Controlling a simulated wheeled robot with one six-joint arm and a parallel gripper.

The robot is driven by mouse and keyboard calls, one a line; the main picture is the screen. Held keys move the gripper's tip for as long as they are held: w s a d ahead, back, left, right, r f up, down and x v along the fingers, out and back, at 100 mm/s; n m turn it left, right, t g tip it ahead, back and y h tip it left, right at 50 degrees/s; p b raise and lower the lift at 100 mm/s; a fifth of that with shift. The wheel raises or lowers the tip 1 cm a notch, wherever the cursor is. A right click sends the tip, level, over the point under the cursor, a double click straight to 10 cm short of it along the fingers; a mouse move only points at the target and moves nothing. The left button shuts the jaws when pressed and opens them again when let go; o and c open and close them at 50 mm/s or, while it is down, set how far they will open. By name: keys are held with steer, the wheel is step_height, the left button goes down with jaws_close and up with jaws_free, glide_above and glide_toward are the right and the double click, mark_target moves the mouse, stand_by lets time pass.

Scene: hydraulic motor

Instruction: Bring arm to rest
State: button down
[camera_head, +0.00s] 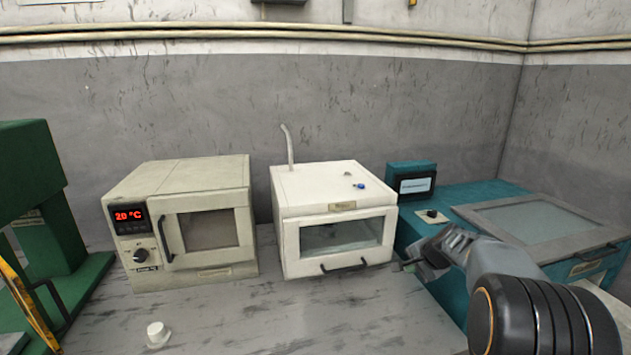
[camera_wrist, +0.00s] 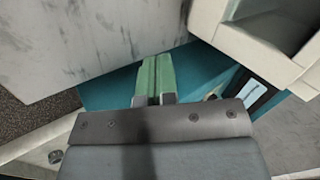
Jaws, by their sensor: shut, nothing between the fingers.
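My gripper (camera_head: 408,265) is at the right in the head view, just right of the white cabinet's front and in front of the teal machine (camera_head: 408,231). In the wrist view its two green fingers (camera_wrist: 155,78) lie side by side, closed together, with nothing between them. The arm comes in from the lower right of the head view.
A white cabinet (camera_head: 345,213) with a window and black handle is close left of my gripper. A beige oven (camera_head: 130,190) reads 20 °C. A green press (camera_head: 50,215) stands far left. A small white knob-like piece (camera_head: 157,333) sits on the grey worktop (camera_head: 260,325), otherwise clear in front.

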steer(key=s+a+r+n+g+p, duration=0.1)
steer(key=s+a+n, duration=0.3)
steer(key=s, duration=0.5)
steer(key=s+a+r+n+g+h+p, duration=0.1)
steer(key=s+a+r+n+p, duration=0.2)
steer(key=s, duration=0.6)
steer(key=s+a+r+n+g+h+p, duration=0.1)
steer(key=s+a+r+n+p, duration=0.1)
steer(key=s+a+n, duration=0.3)
steer(key=shift+s+a+r+n, duration=0.4)
steer(key=shift+s+a, duration=0.15)
steer(key=shift+s, duration=1.6)
